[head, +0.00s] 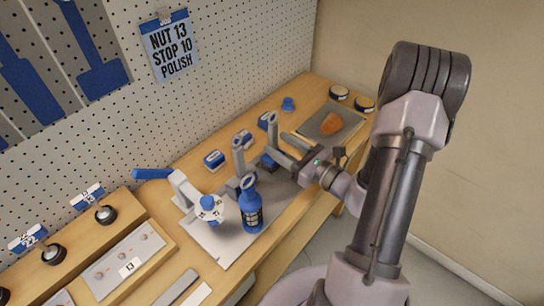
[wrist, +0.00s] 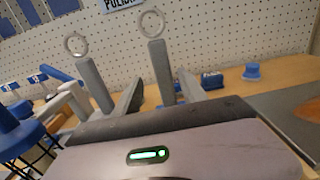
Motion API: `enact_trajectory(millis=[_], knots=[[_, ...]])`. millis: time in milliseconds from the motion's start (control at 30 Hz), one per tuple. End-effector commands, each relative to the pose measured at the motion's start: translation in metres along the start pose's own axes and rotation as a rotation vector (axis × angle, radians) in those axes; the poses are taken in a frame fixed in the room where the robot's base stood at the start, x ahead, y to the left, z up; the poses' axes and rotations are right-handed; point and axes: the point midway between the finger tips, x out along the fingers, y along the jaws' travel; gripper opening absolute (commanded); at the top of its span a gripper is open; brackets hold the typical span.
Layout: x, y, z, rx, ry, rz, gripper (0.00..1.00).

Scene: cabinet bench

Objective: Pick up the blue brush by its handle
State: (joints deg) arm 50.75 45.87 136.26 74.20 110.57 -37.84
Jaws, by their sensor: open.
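Blue blocks with white labels (head: 214,160) lie behind the fingers along the wall; one shows right of the fingers in the wrist view (wrist: 212,80).
A grey tray (head: 322,133) holding an orange lump (head: 331,123) lies to the right. A blue knob (head: 288,104) stands behind, before the pegboard (head: 230,60).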

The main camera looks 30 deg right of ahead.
Motion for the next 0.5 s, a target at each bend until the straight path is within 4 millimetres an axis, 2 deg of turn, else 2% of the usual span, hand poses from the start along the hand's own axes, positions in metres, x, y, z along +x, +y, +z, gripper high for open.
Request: enact_trajectory(millis=[167,333,500], knots=[[0.019,0.000,-0.001,-0.002,0.000,0.004,0.49],[0.053,-0.004,-0.001,-0.002,-0.001,0.004,0.49],[0.064,-0.005,0.000,0.000,0.001,0.002,0.49]])
